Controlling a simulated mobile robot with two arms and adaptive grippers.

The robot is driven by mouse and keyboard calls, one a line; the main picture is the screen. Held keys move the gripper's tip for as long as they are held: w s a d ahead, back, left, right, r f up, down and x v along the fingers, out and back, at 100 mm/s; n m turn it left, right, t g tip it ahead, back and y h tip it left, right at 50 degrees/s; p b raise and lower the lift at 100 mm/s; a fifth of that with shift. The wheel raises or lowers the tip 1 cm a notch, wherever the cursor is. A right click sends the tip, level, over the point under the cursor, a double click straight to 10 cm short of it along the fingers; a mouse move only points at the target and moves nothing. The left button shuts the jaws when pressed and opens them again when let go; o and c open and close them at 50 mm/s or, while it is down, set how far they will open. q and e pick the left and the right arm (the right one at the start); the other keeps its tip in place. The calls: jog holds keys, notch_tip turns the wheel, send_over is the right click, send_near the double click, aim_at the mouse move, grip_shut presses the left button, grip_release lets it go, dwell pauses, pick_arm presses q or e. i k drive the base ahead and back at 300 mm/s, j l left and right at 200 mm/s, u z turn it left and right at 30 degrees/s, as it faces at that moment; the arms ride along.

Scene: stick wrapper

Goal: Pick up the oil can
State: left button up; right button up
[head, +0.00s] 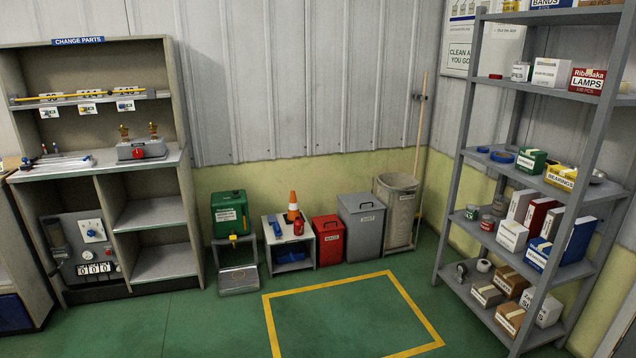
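No other thing in the head view is clearly an oil can. Neither of my grippers shows in this view.
A green container (230,212) with a yellow tap stands left of the low stand. A red bin (328,240) and grey bins (361,227) stand right of it. A loaded shelf rack (470,105) is at the right. The green floor (350,315) inside the yellow outline is clear.

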aim_at(298, 225)
jog(key=i+z, duration=0.2)
jog(key=i, duration=1.8)
